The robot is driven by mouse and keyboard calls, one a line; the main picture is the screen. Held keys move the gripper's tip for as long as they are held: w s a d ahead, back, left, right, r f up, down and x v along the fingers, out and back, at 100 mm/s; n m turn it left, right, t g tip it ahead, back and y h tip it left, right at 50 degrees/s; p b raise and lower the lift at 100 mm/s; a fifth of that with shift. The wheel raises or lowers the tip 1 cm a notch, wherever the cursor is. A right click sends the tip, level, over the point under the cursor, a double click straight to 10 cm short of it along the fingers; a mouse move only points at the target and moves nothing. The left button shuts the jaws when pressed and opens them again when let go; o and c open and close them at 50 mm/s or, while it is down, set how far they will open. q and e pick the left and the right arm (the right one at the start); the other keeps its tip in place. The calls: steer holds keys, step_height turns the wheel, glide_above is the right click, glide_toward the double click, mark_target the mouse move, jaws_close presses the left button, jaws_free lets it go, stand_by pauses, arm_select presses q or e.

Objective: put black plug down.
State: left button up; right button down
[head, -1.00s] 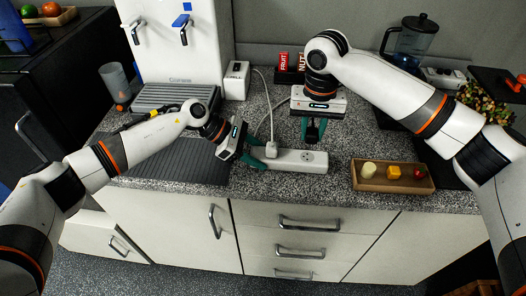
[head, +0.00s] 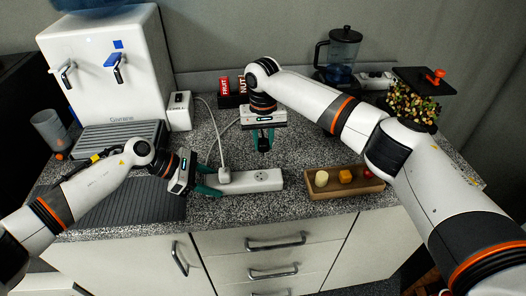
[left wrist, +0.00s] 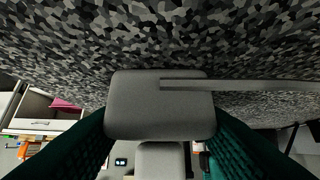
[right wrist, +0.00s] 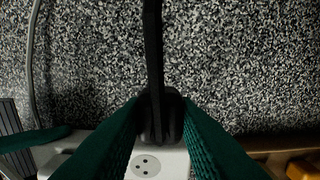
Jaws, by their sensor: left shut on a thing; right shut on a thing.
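The black plug (head: 264,145) is between the fingers of my right gripper (head: 263,138), shut on it behind the white power strip (head: 240,182). In the right wrist view the plug (right wrist: 160,115) has a black cord running up from it, and a strip socket (right wrist: 146,166) shows below. I cannot tell its exact height over the counter. My left gripper (head: 207,179) is shut on the left end of the power strip, whose grey end (left wrist: 160,105) fills the gap in the left wrist view.
A wooden tray (head: 318,193) with small food pieces lies right of the strip. A white water dispenser (head: 110,85) stands at the left, with a dark ribbed mat (head: 135,208) before it. Speckled counter (head: 300,145) is free behind the strip and tray. A jug (head: 338,55) stands behind.

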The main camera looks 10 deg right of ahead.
mark_target(263, 151)
steer(key=shift+f, duration=1.95)
steer(key=shift+f, duration=0.15)
steer(key=shift+f, duration=0.35)
steer(key=shift+f, duration=0.1)
steer(key=c, duration=1.1)
jaws_free()
steer(key=shift+c, duration=0.2)
step_height(263, 151, up, 13)
steer(key=shift+r, duration=0.15)
